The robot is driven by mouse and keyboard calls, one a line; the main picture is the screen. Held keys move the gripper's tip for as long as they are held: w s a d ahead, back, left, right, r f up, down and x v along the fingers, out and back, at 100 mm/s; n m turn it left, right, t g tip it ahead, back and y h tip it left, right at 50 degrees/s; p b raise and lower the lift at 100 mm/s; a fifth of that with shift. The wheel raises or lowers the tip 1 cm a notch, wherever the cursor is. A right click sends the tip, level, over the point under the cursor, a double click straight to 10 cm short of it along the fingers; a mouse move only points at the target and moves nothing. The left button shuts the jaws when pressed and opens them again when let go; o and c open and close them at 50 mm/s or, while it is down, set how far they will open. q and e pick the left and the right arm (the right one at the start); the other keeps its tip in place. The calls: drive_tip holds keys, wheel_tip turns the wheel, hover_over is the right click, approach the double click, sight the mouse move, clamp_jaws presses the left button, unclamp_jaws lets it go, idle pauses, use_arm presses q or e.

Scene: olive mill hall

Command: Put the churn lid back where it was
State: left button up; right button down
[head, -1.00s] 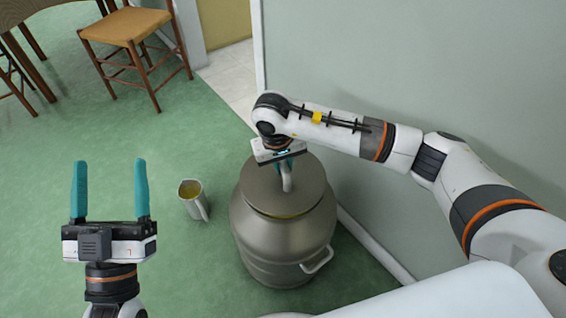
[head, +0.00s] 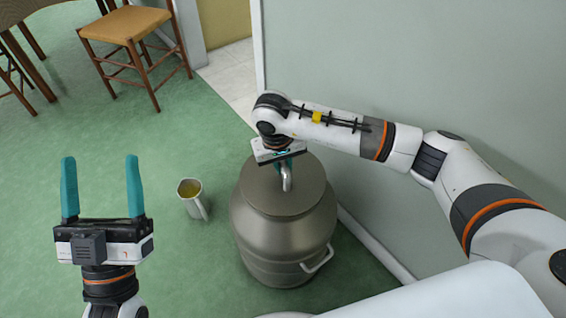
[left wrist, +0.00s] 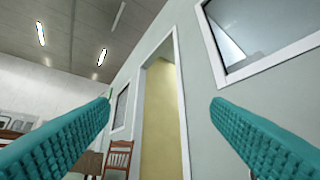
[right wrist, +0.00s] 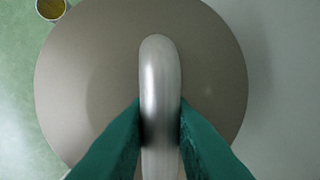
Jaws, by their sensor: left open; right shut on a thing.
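The churn (head: 283,245) is a large grey metal vessel standing on the floor near the wall. Its round flat lid (head: 280,198) covers the mouth, with no opening showing in the head view. The lid's loop handle (head: 287,179) stands up from it. My right gripper (head: 284,166) is shut on this handle, and the right wrist view shows both teal fingers against the handle (right wrist: 160,95) above the lid (right wrist: 95,85). My left gripper (head: 101,188) is open and empty, pointing up, left of the churn.
A metal jug (head: 192,199) holding yellow liquid stands on the green floor left of the churn. A wooden chair (head: 128,38) and a table stand at the back left. The wall (head: 430,90) is close behind and right of the churn.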

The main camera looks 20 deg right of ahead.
drive_tip(key=shift+f, duration=0.25)
idle(0.6)
drive_tip(key=c, duration=1.2)
unclamp_jaws()
